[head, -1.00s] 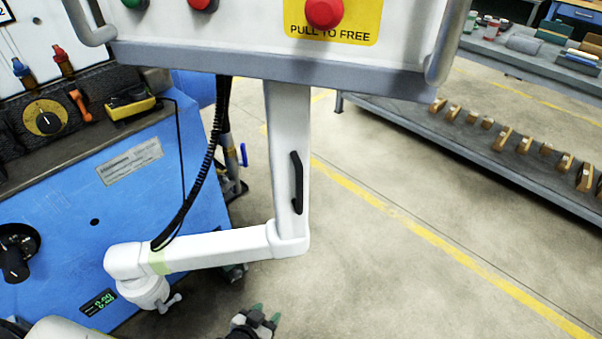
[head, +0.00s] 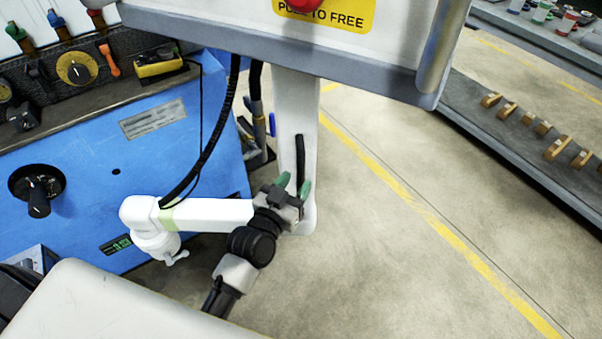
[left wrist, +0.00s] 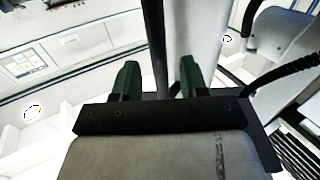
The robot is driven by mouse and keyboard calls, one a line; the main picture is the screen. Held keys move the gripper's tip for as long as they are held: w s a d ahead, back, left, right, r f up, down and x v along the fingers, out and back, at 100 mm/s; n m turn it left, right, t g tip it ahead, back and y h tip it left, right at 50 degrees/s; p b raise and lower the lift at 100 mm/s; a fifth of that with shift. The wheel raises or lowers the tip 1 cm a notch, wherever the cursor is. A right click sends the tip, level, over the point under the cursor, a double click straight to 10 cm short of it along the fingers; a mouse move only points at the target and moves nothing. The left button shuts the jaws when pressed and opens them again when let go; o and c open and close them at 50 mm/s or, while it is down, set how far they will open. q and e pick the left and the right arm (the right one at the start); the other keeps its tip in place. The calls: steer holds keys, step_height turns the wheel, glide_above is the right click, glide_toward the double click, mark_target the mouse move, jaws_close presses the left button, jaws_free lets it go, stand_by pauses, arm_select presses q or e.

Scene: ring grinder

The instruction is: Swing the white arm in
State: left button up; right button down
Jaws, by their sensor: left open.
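The white arm (head: 212,214) runs from a pivot on the blue machine to an upright white post (head: 296,105), which carries the control panel (head: 240,22). A black handle (head: 300,155) is fixed on the post. My left gripper (head: 294,184) is at the handle's lower end, its green fingertips on either side of it. In the left wrist view the gripper (left wrist: 158,72) is open, with the dark handle bar (left wrist: 154,40) between its fingers. I cannot tell whether the fingers touch it. My right gripper is not in view.
The blue machine (head: 90,190) with knobs and levers stands at left. A black cable (head: 212,140) hangs beside the post. A grey bench (head: 510,135) with tan pieces is at right. The floor (head: 420,270) between is clear.

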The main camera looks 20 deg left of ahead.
arm_select(q)
steer(key=shift+w+d, duration=0.15)
steer(key=shift+w, duration=0.6)
steer(key=shift+w+d, duration=0.15)
steer(key=shift+w, duration=0.55)
steer(key=shift+c, duration=0.2)
jaws_close()
